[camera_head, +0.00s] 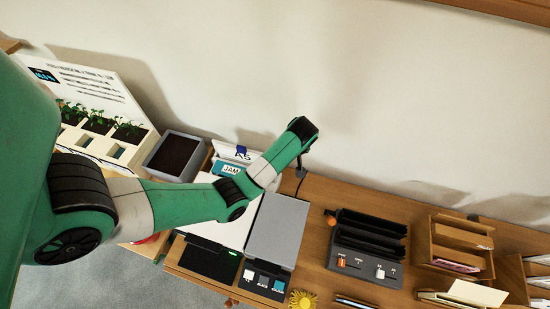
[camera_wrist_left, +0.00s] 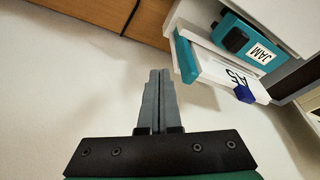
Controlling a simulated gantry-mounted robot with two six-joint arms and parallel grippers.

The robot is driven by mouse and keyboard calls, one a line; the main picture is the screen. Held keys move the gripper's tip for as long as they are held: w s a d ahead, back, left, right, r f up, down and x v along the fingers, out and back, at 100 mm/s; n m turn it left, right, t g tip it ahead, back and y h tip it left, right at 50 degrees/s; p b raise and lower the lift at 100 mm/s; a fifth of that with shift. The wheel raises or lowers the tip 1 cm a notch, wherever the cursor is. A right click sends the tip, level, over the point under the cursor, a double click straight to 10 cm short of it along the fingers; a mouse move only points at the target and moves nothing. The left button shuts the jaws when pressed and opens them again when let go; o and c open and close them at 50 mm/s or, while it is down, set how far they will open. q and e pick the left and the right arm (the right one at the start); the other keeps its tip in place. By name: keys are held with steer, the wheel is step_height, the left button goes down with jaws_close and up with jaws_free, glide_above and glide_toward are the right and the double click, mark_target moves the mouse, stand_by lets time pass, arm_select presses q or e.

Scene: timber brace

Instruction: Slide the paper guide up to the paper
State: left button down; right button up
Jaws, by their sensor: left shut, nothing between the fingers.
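The printer has a white upright panel at its back, marked A5 (camera_head: 243,155); it also shows in the wrist view (camera_wrist_left: 220,73). A small dark blue block (camera_head: 241,149), which looks like the paper guide, sits on this panel, and it also shows in the wrist view (camera_wrist_left: 244,93). A separate sheet of paper cannot be made out. My left gripper (camera_wrist_left: 159,75) is shut and empty, left of the panel in the wrist view and apart from the guide. In the head view its wrist is right of the panel, near the wall. My right gripper is out of view.
A teal JAM cover (camera_head: 229,169) is next to the panel. A grey box (camera_head: 174,156) and seedling planter (camera_head: 100,125) stand left. A black slotted device (camera_head: 368,240) and wooden organizer (camera_head: 461,243) stand right. The wall (camera_head: 400,90) is close behind; some table is bare.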

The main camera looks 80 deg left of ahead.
arm_select(q)
step_height(320, 180, down, 4)
steer(key=b, duration=0.3)
steer(key=shift+r, duration=0.15)
stand_by(0.5)
step_height(320, 180, up, 10)
steer(key=w+d+p, duration=0.1)
steer(key=p, duration=1)
steer(key=shift+w, duration=0.3)
stand_by(0.5)
